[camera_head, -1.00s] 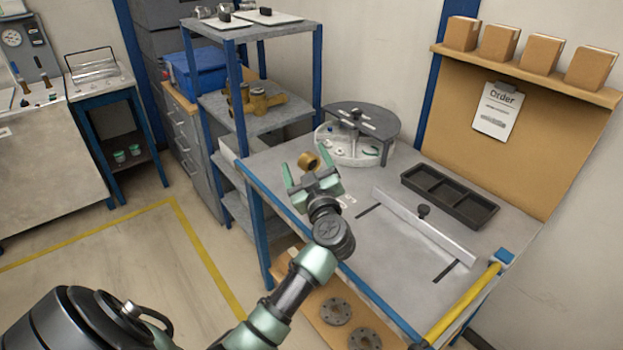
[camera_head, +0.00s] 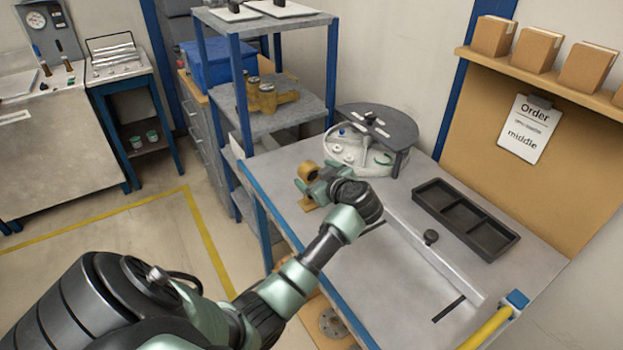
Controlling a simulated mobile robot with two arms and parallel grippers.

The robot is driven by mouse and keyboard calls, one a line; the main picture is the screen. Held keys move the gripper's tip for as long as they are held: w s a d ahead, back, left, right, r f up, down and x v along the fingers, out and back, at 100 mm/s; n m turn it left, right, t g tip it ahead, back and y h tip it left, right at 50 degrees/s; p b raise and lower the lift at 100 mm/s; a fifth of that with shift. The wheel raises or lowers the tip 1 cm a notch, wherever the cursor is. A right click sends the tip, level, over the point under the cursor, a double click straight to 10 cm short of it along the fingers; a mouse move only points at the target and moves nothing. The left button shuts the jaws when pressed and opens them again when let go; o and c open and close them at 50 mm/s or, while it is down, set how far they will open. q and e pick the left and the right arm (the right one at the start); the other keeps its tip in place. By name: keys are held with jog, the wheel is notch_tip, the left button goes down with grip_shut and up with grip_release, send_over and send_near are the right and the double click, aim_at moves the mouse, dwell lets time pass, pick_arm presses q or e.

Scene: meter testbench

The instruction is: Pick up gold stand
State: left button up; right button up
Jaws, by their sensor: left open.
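The gold stand (camera_head: 308,170) is near the left end of the workbench, with its round ring-like top showing above my gripper and a flat gold foot below. My left gripper (camera_head: 316,181) is open. Its green fingers are at the stand, overlapping its middle in the picture; whether they touch it I cannot tell. The gripper and wrist hide part of the stand. My right gripper is not in view.
A round divided tray (camera_head: 345,152) with a dark half-cover stands behind. Gold fittings (camera_head: 268,97) sit on the shelf. The front bench surface is clear.

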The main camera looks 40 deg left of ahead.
pick_arm(q)
jog(key=p+x, duration=0.1)
jog(key=x, duration=0.1)
jog(key=shift+a, duration=0.4)
jog(key=shift+w+a+f, duration=0.55)
jog(key=shift+a+f, duration=0.05)
jog(key=shift+a, duration=0.2)
jog(key=c, duration=1.5)
grip_shut()
jog(key=shift+r, duration=0.2)
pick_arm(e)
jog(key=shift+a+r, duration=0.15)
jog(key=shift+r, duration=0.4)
